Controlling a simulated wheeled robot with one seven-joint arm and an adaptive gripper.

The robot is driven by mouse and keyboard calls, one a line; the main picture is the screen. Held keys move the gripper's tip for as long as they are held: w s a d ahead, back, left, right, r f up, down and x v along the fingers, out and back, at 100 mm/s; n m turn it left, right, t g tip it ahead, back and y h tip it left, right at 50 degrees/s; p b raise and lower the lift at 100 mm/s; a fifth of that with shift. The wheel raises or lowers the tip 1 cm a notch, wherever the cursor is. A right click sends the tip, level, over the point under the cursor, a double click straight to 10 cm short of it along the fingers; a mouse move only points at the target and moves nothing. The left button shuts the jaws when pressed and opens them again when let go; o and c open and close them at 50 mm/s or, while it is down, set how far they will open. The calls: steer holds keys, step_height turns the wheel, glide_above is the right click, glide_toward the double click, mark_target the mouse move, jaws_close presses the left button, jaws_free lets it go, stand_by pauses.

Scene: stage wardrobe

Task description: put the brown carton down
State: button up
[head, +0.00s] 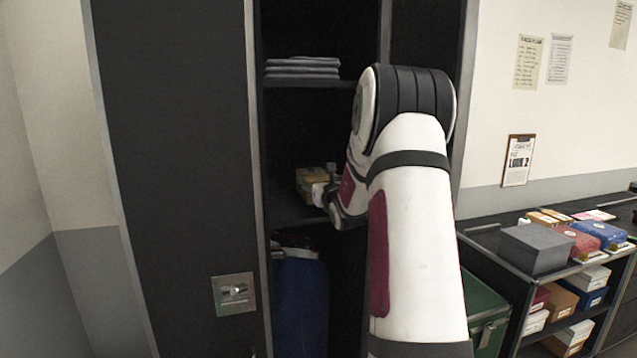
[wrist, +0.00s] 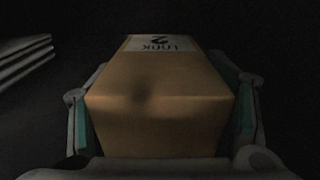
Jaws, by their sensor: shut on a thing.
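The brown carton (head: 308,184) is inside the dark wardrobe, just above or on the middle shelf (head: 296,212); I cannot tell if it touches. In the wrist view the carton (wrist: 160,92) fills the middle, with a white label reading "LOOK 2" upside down on its top. My gripper (head: 326,190) is shut on the carton, one finger on each side in the wrist view (wrist: 165,110). My arm hides the right part of the shelf compartment.
Folded grey cloths (head: 302,68) lie on the shelf above. A blue garment or bag (head: 300,300) is in the compartment below. The wardrobe's dark door panel (head: 180,150) is at left. A rack (head: 485,238) with several boxes stands at right, by a green bin (head: 486,312).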

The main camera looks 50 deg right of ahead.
steer(key=o, duration=1.5)
steer(key=shift+f, duration=0.15)
steer(key=shift+o, duration=0.2)
steer(key=shift+s+a+r, duration=0.15)
steer(key=shift+s+r, duration=0.05)
steer(key=shift+s, duration=0.1)
steer(key=b+v, duration=0.1)
steer(key=v, duration=1)
steer(key=shift+s+b, duration=0.2)
steer(key=shift+b, duration=0.1)
steer(key=shift+f, duration=0.1)
